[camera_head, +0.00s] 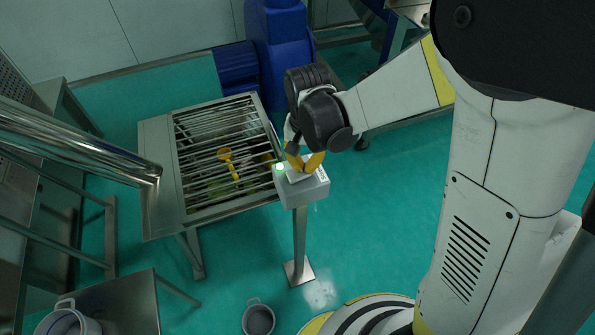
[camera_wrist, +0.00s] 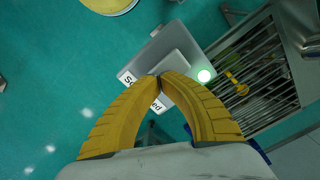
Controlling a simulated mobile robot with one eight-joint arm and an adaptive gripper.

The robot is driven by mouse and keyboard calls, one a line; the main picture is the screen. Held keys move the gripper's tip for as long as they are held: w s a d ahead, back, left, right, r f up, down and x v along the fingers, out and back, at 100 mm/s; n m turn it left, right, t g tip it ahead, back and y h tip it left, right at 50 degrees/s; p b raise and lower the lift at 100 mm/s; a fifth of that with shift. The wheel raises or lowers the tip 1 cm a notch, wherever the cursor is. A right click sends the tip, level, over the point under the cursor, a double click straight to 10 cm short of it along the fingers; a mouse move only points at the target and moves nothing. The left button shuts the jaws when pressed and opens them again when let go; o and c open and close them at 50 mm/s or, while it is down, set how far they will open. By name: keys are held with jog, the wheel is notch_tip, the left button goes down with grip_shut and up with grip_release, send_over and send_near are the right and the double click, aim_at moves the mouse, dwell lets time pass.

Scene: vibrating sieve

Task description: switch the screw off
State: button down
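A small grey control box (camera_head: 303,190) stands on a thin post beside the sieve. It also shows in the wrist view (camera_wrist: 154,46). A round lamp (camera_head: 280,166) on its top glows pale green, and the lamp shows in the wrist view (camera_wrist: 204,76). A white label (camera_wrist: 128,78) on the box is partly covered by my fingers; only "S" and "ed" can be read. My gripper (camera_head: 304,168) is over the box top, its yellow fingertips together in the wrist view (camera_wrist: 163,77) and empty.
The barred sieve (camera_head: 158,140) with a yellow scoop (camera_head: 229,163) in it stands left of the box. A steel pipe (camera_head: 80,140) reaches in from the left. A grey bucket (camera_head: 258,318) is on the green floor near the post's base (camera_head: 299,271).

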jog(key=shift+f+b, duration=0.4)
jog(key=shift+f, duration=0.1)
jog(key=shift+r+p, duration=2.5)
jog(key=shift+r, duration=1.05)
jog(key=shift+d+r, duration=0.2)
jog(key=shift+d, duration=0.05)
jog(key=s+d+r+n+t+b, duration=0.1)
jog(key=s+d+r+t+b, duration=0.1)
jog(key=s+d+t+b, duration=0.1)
jog(key=s+d+r+n+t+b, duration=0.1)
jog(key=s+d+r+t+b, duration=0.2)
jog(key=s+d, duration=0.5)
jog(key=d+t+b, duration=0.1)
jog(key=d+b, duration=0.1)
jog(key=shift+r+n+b, duration=0.35)
jog(key=shift+n+b, duration=0.05)
jog(key=shift+w, duration=0.1)
